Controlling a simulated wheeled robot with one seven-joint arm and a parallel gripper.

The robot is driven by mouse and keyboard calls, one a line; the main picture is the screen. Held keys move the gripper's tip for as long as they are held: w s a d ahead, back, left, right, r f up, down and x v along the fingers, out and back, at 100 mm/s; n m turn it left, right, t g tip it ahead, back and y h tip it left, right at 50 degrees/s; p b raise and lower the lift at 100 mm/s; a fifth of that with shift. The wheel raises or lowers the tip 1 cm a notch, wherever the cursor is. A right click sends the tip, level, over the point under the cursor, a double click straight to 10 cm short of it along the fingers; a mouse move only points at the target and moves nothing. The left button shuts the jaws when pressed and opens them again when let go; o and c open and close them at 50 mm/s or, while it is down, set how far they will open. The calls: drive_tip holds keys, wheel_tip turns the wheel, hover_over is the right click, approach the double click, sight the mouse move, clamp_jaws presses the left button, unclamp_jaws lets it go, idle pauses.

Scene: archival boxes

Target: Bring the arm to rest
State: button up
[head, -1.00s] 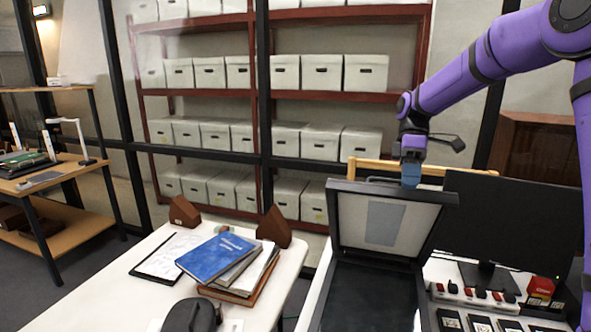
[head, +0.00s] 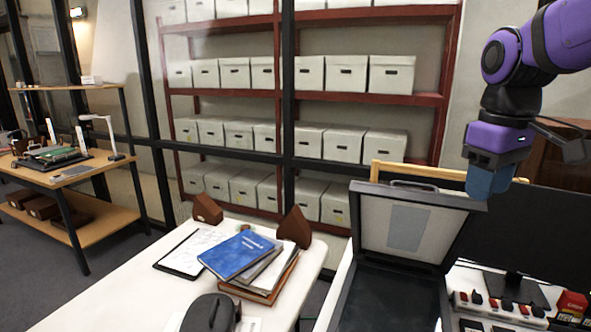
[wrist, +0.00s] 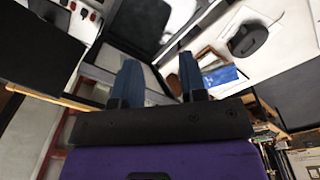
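My purple arm comes in from the upper right of the head view. My gripper (head: 490,182), with blue fingers, hangs in the air at the right, in front of the monitor and near the upper right corner of the open case's lid. In the wrist view its two blue fingers (wrist: 160,80) stand apart with nothing between them. Whether it touches the lid cannot be told for sure, but it looks clear of it.
An open black case (head: 392,297) stands on the white surface beside a dark monitor (head: 560,225). Left of it, a white table (head: 130,300) holds a blue book (head: 236,254), papers and brown blocks. Shelves of archival boxes (head: 322,142) stand behind glass.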

drive_tip(key=s+d+f+m+t, duration=0.1)
drive_tip(key=s+m+t, duration=0.3)
drive_tip(key=s, duration=0.8)
drive_tip(key=shift+f+m+t, duration=0.4)
drive_tip(key=shift+f+m, duration=0.15)
drive_tip(key=shift+m, duration=0.05)
